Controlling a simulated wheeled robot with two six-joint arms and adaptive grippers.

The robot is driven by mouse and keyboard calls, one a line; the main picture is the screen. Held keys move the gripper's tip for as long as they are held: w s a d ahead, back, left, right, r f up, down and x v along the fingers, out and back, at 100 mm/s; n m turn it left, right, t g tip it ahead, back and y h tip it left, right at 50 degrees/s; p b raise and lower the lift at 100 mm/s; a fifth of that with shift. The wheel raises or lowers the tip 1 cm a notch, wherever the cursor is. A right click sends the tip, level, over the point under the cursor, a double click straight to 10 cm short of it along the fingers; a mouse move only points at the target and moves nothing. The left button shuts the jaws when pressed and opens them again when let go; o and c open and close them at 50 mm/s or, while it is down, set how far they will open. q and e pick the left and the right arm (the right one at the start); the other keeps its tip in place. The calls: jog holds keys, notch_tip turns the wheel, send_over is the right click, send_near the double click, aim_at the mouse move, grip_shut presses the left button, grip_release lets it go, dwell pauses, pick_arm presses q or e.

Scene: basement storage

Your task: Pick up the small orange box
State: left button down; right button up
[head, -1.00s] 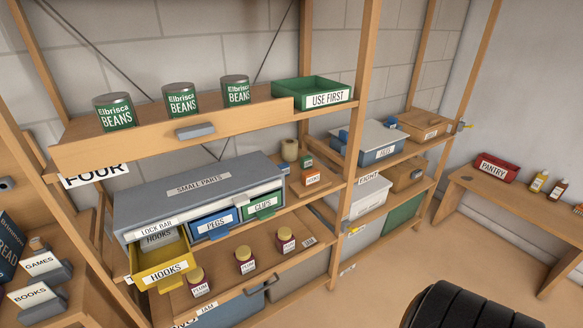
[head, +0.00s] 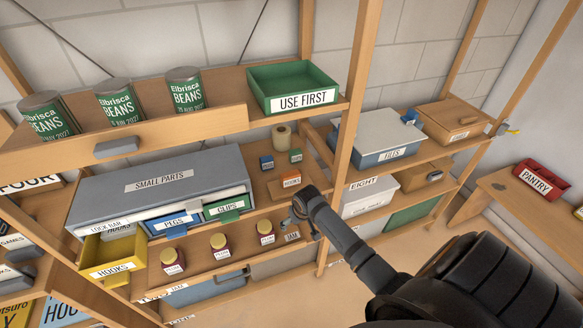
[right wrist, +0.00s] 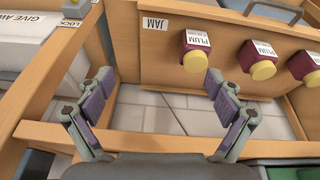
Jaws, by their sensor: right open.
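The small orange box (head: 291,181) with a white label sits on the middle shelf, right of the grey small parts cabinet (head: 160,183). A small blue box (head: 266,162) and a small green box (head: 295,156) stand behind it. My right gripper (head: 291,216) is in front of and below the orange box, near the shelf's front edge, apart from it. In the right wrist view its two fingers (right wrist: 158,80) are spread with nothing between them. The orange box does not show in that view. My left gripper is not in view.
Plum jars (head: 220,243) stand on the tray below, left of my right gripper; they also show in the right wrist view (right wrist: 196,50). A shelf post (head: 345,140) rises right of the box. A tape roll (head: 281,136) stands behind. A yellow drawer (head: 112,255) sticks out.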

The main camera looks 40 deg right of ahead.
jog(key=m+p, duration=0.1)
jog(key=p, duration=0.1)
send_near(291, 174)
jog(key=shift+t, duration=0.3)
jog(key=x, duration=0.5)
jog(key=shift+w+f, duration=0.15)
jog(key=shift+f, duration=0.1)
jog(key=x, duration=0.1)
jog(key=p+x, duration=0.1)
jog(key=x, duration=0.3)
jog(key=shift+s+f+p, duration=0.1)
jog(key=shift+s+p, duration=0.25)
jog(key=shift+w+f, duration=0.15)
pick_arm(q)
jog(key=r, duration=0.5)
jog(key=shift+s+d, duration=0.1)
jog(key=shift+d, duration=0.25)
pick_arm(e)
jog(key=c, duration=1.2)
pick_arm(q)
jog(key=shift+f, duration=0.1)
